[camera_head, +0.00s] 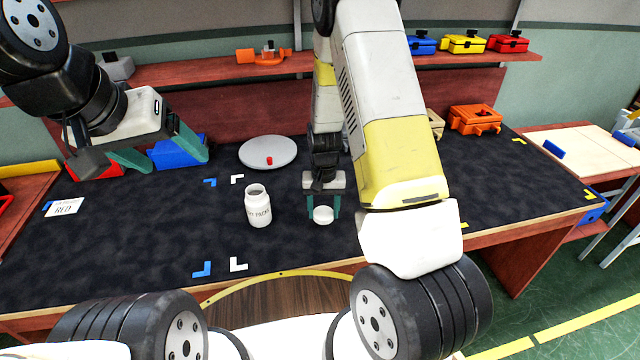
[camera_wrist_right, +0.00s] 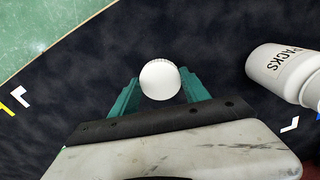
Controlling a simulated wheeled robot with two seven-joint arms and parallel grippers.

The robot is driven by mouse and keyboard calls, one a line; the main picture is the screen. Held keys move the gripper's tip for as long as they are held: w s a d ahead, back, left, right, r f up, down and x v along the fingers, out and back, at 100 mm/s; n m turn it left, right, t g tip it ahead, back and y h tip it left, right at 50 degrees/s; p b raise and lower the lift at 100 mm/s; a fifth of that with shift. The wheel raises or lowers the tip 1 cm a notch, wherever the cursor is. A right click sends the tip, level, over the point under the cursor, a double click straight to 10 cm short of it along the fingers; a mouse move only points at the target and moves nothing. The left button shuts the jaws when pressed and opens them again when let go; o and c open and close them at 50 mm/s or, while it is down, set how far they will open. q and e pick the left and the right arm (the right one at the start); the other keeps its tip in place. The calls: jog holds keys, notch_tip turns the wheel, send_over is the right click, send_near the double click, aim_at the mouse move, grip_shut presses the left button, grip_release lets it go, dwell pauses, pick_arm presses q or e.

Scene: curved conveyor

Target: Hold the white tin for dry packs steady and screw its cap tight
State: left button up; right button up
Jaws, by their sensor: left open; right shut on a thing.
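The white tin (camera_head: 258,206) stands upright and uncapped on the dark mat, with "packs" lettering on its side. It also shows at the right edge of the right wrist view (camera_wrist_right: 285,75). The white cap (camera_head: 323,215) is between the fingers of my right gripper (camera_head: 323,205), to the right of the tin. In the right wrist view the cap (camera_wrist_right: 160,80) sits between the green fingertips, which are shut on it. I cannot tell whether the cap touches the mat. My left gripper (camera_head: 165,160) is open and empty at the back left, apart from the tin.
A grey round plate (camera_head: 268,152) with a small red piece (camera_head: 269,161) lies behind the tin. A blue bin (camera_head: 180,151) is by my left gripper. A card reading "RED" (camera_head: 64,208) lies at left.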

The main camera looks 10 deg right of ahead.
jog(key=s+a, duration=0.2)
jog(key=s, duration=0.1)
jog(key=s+a, duration=0.2)
jog(key=s, duration=0.1)
jog(key=s+a+r, duration=0.1)
jog(key=s, duration=0.2)
jog(key=shift+a, duration=0.4)
